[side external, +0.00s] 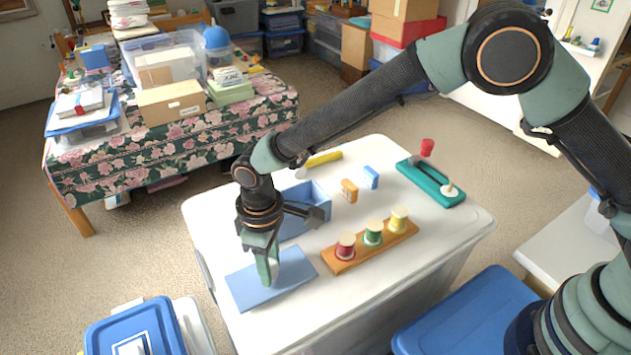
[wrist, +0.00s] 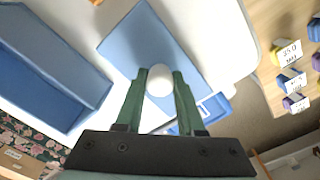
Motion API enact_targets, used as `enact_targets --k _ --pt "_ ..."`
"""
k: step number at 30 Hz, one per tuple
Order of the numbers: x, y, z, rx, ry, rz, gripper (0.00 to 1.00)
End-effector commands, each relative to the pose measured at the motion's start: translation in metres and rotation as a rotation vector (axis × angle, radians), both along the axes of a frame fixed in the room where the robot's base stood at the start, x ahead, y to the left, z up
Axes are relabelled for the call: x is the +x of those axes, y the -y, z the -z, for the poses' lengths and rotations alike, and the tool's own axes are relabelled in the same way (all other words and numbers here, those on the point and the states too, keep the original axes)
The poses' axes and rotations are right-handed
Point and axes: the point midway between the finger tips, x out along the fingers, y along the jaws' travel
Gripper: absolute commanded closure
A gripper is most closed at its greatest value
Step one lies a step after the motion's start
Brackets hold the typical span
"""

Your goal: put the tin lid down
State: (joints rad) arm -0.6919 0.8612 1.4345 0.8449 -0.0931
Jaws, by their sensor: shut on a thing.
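My gripper (side external: 268,282) points down over the flat blue mat (side external: 301,270) at the near left of the white table top. In the wrist view, the two green fingers (wrist: 160,85) are closed on a small white round thing (wrist: 160,78), which I take to be the tin lid. The blue mat (wrist: 150,38) lies beneath it in that view. The fingers hide most of the lid in the side view. I cannot tell whether the lid touches the mat.
An open blue box (side external: 312,201) stands behind my gripper. A wooden rack (side external: 345,264) with red, green and yellow spools stands to the right. Orange (side external: 349,190) and blue (side external: 371,177) blocks, a yellow item (side external: 323,158) and a teal board (side external: 424,179) lie farther back.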

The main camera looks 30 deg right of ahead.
Motion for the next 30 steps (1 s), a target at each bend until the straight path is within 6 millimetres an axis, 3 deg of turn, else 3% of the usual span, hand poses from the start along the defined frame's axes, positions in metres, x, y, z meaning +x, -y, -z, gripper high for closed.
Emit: enact_targets --k 6,7,9,22,30 --pt "0.0 0.0 0.002 -0.001 -0.001 0.0 1.0" --pt "0.0 0.0 0.003 -0.001 -0.001 0.0 0.59" --pt "0.0 0.0 0.002 0.0 0.0 0.0 0.32" --pt "0.0 0.0 -0.005 0.001 0.001 0.0 0.32" --pt "0.001 -0.001 -0.054 0.003 0.003 0.0 0.32"
